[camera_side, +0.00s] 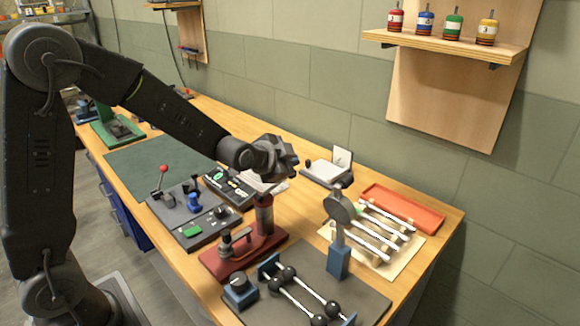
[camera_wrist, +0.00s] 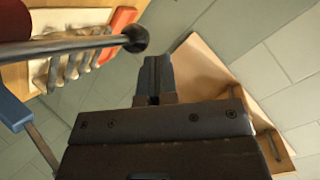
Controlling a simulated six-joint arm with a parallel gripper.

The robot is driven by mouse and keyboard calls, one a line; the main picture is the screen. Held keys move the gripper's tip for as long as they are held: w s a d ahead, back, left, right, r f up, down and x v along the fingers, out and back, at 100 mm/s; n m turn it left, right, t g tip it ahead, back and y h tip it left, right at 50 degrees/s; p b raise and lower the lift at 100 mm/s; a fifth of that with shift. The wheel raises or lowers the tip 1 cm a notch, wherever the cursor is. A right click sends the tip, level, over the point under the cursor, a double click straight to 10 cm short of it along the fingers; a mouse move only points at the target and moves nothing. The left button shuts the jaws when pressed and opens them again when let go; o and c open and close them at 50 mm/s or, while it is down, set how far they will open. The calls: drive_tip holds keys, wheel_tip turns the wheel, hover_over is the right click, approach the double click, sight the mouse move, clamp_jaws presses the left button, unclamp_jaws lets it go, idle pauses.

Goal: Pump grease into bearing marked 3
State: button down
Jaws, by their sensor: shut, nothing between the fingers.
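My gripper (camera_side: 275,157) is above the bench, over the upright of a red-based device (camera_side: 240,260). In the wrist view its fingers (camera_wrist: 154,76) are together, with nothing visible between them. A metal rod with a black ball end (camera_wrist: 135,38) crosses the upper left there, close to the fingertips and apparently apart from them. I cannot tell which device the rod belongs to. No bearing marked 3 and no grease pump can be made out for certain. My gripper hides part of the area just behind the red device.
A dark plate with rods and black balls (camera_side: 288,274) lies at the front. A blue stand with a grey disc (camera_side: 338,262) is to the right. Silver tools (camera_side: 378,235) lie beside a red tray (camera_side: 402,207). A wall shelf (camera_side: 440,44) holds coloured jars. A green mat (camera_side: 150,160) is clear.

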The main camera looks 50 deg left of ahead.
drive_tip(key=shift+w+f, duration=0.2)
drive_tip(key=shift+f, duration=0.65)
drive_tip(key=shift+w+f, duration=0.2)
drive_tip(key=shift+f, duration=0.65)
idle(1.8)
drive_tip(key=shift+s+r, duration=0.25)
drive_tip(key=shift+r, duration=0.65)
drive_tip(key=shift+s+r, duration=0.2)
drive_tip(key=shift+r, duration=0.75)
drive_tip(key=shift+s+r, duration=0.25)
drive_tip(key=shift+r, duration=0.65)
drive_tip(key=shift+r, duration=0.1)
drive_tip(key=shift+s+r, duration=0.2)
drive_tip(key=shift+r, duration=0.55)
drive_tip(key=shift+s+r, duration=0.25)
drive_tip(key=shift+r, duration=0.55)
drive_tip(key=shift+s+r, duration=0.2)
drive_tip(key=shift+r, duration=0.55)
drive_tip(key=shift+s, duration=0.1)
drive_tip(key=s+d+n+g, duration=0.1)
drive_tip(key=s+n+g, duration=0.2)
drive_tip(key=s, duration=1)
drive_tip(key=s+d+n+g+h, duration=0.1)
drive_tip(key=s+d+n+g, duration=0.1)
drive_tip(key=s, duration=1.2)
drive_tip(key=n+g, duration=0.1)
drive_tip(key=n, duration=0.1)
drive_tip(key=shift+s+d+r+n+g, duration=0.15)
drive_tip(key=shift+d+n+g, duration=0.15)
drive_tip(key=shift+n, duration=0.1)
